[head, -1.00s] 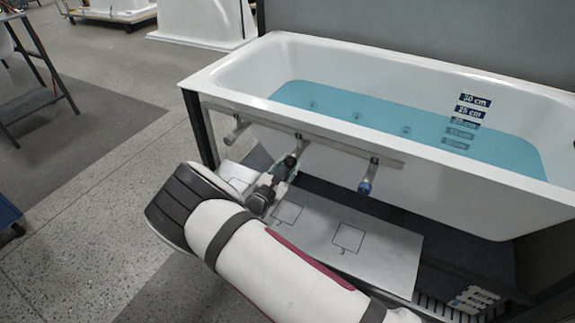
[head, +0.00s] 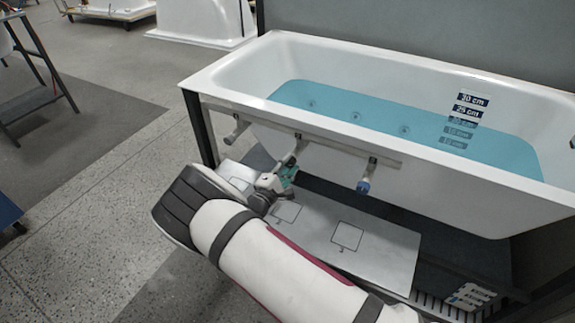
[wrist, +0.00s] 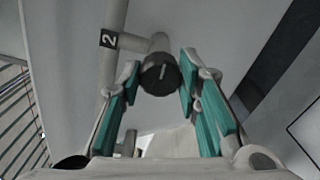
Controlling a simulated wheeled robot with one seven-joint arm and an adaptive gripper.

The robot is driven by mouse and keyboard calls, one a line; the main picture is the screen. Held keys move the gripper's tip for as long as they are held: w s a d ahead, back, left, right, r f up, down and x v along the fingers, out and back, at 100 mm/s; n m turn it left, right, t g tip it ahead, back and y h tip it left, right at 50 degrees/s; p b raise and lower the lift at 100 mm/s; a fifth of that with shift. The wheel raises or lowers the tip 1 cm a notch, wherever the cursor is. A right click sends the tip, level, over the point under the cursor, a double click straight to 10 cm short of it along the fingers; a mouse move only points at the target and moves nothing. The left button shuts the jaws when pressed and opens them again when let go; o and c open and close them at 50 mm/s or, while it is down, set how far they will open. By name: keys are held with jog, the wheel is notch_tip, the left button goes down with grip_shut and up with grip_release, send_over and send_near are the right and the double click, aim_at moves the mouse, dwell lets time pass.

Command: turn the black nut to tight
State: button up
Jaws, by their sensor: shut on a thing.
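The black nut (wrist: 160,76) sits on the end of a short grey pipe stub, with a pale line on its face running close to upright in the wrist view. My gripper (wrist: 161,70) has its teal-padded fingers on either side of the nut and is shut on it. In the head view my gripper (head: 287,174) is at the middle stub (head: 296,151) under the tub's front side, and it hides the nut there. A dark label with a white 2 (wrist: 108,39) is on the pipe beside the nut.
A stub with a blue nut (head: 363,187) is to the right, and a stub with a pale end (head: 234,134) to the left. The white bathtub (head: 430,170) holds blue water above. A pale board with marked squares (head: 385,256) lies below.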

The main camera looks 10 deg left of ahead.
jog(key=shift+f+m, duration=0.1)
jog(key=shift+m, duration=0.4)
jog(key=o, duration=1.1)
jog(key=shift+o, duration=0.2)
jog(key=v, duration=1.2)
